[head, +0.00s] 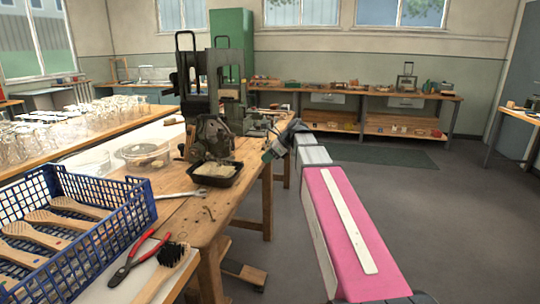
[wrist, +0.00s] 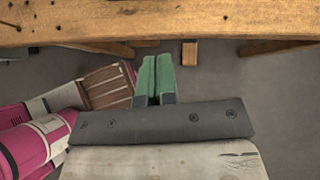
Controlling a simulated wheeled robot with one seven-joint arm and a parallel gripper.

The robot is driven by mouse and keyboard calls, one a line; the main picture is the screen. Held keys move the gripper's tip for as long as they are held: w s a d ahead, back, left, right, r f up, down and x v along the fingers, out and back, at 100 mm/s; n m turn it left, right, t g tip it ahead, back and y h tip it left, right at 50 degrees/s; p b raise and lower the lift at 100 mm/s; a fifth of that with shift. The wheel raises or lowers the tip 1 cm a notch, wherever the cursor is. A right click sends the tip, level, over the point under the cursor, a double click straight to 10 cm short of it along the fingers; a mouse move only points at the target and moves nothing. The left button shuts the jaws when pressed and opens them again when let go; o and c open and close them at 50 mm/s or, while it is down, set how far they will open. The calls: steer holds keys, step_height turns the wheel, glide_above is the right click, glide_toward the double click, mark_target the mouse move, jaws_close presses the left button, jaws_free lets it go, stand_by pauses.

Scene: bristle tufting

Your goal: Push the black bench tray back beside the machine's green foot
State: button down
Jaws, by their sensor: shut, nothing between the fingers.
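The black bench tray (head: 233,180) lies on the wooden bench near its right edge, with pale tan material inside. It sits just in front of the dark machine (head: 213,135), whose upright frame rises behind. The tray is not in the wrist view.
The wooden bench (head: 190,208) carries a blue crate (head: 110,240) of wooden brush bodies, red-handled pliers (head: 140,254), a wrench (head: 182,194), a brush (head: 172,257) and clear tubs. In the wrist view the bench edge (wrist: 120,33) crosses the top. Open floor (head: 450,210) lies right of the bench.

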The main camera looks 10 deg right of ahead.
mark_target(205, 166)
steer(key=a+f, duration=0.1)
steer(key=a, duration=0.1)
steer(key=w+a+f, duration=0.1)
steer(key=a, duration=0.1)
steer(key=a+f, duration=0.1)
steer(key=a, duration=0.1)
steer(key=shift+w+a+f, duration=0.25)
steer(key=shift+a+f, duration=0.1)
steer(key=shift+f, duration=0.05)
steer(key=shift+a, duration=0.5)
steer(key=w+a, duration=0.1)
steer(key=a, duration=0.5)
steer(key=w+a, duration=0.1)
steer(key=a, duration=0.5)
steer(key=w+a, duration=0.2)
steer(key=a, duration=0.4)
steer(key=shift+a, duration=0.3)
